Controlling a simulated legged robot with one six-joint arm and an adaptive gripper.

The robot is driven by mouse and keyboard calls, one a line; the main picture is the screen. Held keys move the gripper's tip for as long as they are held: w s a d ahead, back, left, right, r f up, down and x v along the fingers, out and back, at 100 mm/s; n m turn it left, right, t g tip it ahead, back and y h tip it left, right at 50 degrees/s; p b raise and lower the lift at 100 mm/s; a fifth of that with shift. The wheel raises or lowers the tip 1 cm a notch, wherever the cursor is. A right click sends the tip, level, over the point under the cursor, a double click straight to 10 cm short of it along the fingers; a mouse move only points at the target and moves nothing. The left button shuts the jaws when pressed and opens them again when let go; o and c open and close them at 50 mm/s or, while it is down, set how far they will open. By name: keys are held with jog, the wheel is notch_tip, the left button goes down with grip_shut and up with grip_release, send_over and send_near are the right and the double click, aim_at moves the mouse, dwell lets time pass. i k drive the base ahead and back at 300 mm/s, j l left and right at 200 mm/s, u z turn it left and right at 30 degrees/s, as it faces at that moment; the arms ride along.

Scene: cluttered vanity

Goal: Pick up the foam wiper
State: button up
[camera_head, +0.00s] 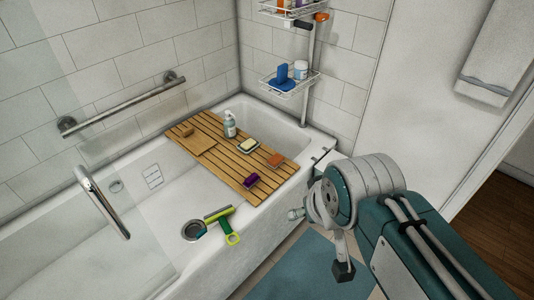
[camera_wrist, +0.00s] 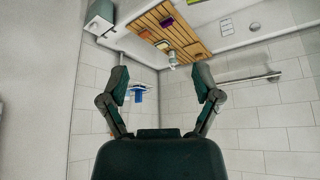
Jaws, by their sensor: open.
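A wiper with a bright green handle and a dark, broad head (camera_head: 222,222) lies on the near rim of the bathtub, beside a round dark-centred fitting (camera_head: 194,230); I take it to be the foam wiper. I cannot make it out in the wrist view. My gripper (camera_wrist: 163,85) is open, its two dark fingers wide apart with nothing between them.
A slatted wooden board (camera_head: 213,150) lies across the tub (camera_head: 115,265), bearing a pump bottle (camera_head: 230,125), a soap dish (camera_head: 248,146), an orange block (camera_head: 274,161) and a purple block (camera_head: 251,181). A wire caddy (camera_head: 290,84) stands in the corner. A glass panel edges the left.

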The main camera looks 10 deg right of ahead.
aim_at(220, 215)
jog(key=u, duration=0.95)
jog(key=i+l+u, duration=0.25)
jog(key=l+u, duration=0.25)
jog(key=l, duration=0.15)
jog(key=i+l+u, duration=0.2)
jog(key=l, duration=0.15)
jog(key=k, duration=0.1)
